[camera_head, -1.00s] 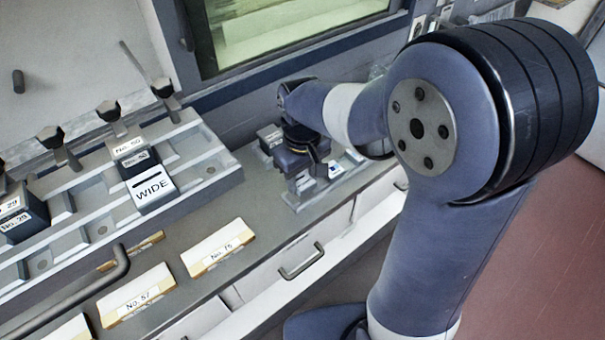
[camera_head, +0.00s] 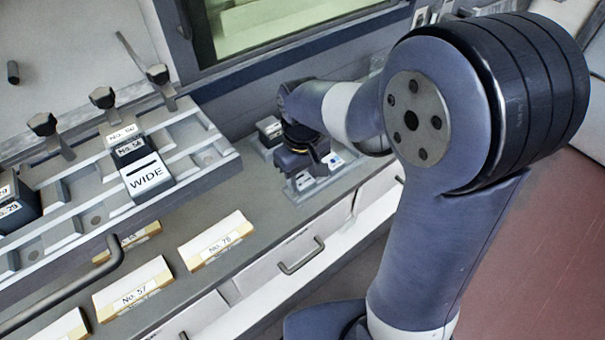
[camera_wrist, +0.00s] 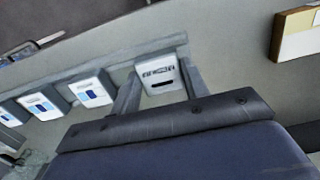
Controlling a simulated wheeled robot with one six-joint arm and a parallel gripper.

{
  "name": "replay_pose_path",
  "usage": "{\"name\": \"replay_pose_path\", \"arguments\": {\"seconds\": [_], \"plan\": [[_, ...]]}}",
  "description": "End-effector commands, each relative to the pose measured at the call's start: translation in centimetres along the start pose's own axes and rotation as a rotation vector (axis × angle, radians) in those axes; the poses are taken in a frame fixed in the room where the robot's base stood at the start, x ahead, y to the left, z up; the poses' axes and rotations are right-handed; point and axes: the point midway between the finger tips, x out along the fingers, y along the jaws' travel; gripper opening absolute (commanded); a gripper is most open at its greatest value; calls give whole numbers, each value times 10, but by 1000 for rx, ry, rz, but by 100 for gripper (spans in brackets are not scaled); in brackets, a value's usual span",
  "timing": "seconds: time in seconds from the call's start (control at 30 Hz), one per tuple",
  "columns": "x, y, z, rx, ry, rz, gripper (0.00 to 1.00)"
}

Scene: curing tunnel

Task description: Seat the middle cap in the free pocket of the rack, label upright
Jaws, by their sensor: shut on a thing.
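My gripper (camera_wrist: 162,92) is shut on a small white-faced cap (camera_wrist: 161,74) in the wrist view. Its two fingers flank the cap. The cap's face has a small line of dark text and a black bar; the text is too small to read. In the head view my gripper (camera_head: 308,160) is low over the small grey tray (camera_head: 302,192) on the counter and hides most of the cap. The long sloped rack (camera_head: 190,165) at left holds dark blocks, one with a white WIDE label (camera_head: 146,178). Bare pockets show beside the blocks.
Several white caps with blue marks (camera_wrist: 92,92) line the grey rail left of the held cap in the wrist view. Clamps with black knobs (camera_head: 102,97) stand behind the rack. Label cards (camera_head: 217,240) lie along the counter. A bar handle (camera_head: 95,275) crosses the front left.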

Motion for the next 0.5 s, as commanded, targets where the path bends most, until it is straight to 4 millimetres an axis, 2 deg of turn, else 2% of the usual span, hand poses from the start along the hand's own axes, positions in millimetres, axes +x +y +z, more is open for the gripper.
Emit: {"name": "replay_pose_path", "arguments": {"seconds": [0.07, 0.1, 0.4, 0.5], "plan": [[2, 0, 0, 0, 0, 0, 19], [2, 0, 0, 0, 0, 0, 44], [1, 0, 0, 0, 0, 0, 68], [1, 0, 0, 0, 0, 0, 68]]}}
